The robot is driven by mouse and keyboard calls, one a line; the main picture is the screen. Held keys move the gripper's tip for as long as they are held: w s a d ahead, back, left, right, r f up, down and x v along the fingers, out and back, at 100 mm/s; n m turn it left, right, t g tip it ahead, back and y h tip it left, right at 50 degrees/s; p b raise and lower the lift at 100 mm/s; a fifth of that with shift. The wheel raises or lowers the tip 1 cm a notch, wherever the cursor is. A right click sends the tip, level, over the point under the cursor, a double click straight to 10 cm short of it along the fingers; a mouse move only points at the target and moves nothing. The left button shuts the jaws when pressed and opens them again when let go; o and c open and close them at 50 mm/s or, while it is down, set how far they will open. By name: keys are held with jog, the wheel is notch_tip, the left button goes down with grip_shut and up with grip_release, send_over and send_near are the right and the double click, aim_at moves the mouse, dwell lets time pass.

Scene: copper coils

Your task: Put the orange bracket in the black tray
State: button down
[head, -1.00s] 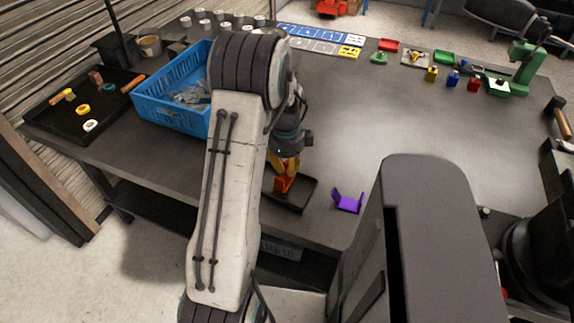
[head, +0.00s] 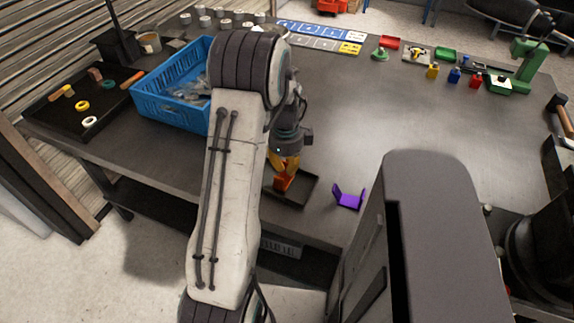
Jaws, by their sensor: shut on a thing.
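The orange bracket (head: 281,184) is between the fingers of my gripper (head: 286,166), low over the small black tray (head: 304,198) near the table's front edge. My gripper points down and is shut on the bracket. I cannot tell whether the bracket touches the tray floor. The left part of the tray is hidden behind my arm. A larger black tray (head: 62,118) with several small rings and blocks lies at the far left of the table.
A purple bracket (head: 348,198) lies just right of the small tray. A blue crate (head: 178,105) stands at the left behind my arm. Small coloured parts and a green press (head: 524,70) are at the back right. The middle right of the table is clear.

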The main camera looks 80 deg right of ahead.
jog(key=c, duration=1.3)
grip_release()
jog(key=shift+c, duration=0.2)
notch_tip(320, 180, up, 7)
jog(key=p, duration=0.5)
